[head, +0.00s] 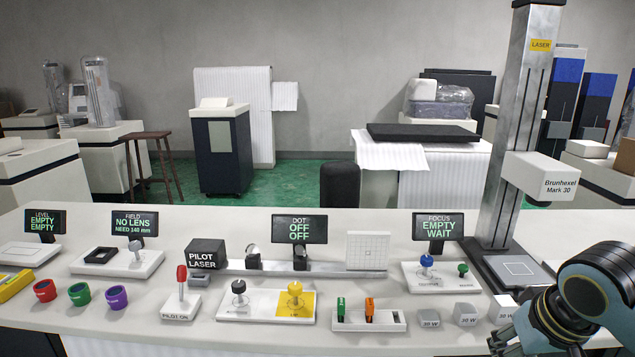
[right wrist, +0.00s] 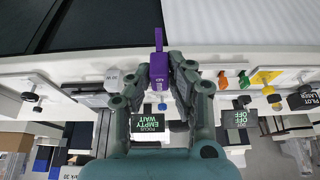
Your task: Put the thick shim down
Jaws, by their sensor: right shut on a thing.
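The thick shim, a purple piece with a small pale label (right wrist: 158,68), is clamped between the two fingers of my right gripper (right wrist: 160,75) in the right wrist view. In the head view my right gripper (head: 503,341) is at the bottom right edge, partly cut off, and the purple shim does not show there. The white shim rack (head: 350,325) holds a green shim (head: 341,309) and an orange shim (head: 369,309), left of my gripper. Its right part looks empty. My left gripper is not in view.
Grey blocks (head: 429,318) marked 30 W stand between the rack and my right arm. A blue-and-green knob plate (head: 440,284) lies behind them, and the laser column base (head: 490,265) is at right. A yellow-marked lever plate (head: 262,308) is left of the rack.

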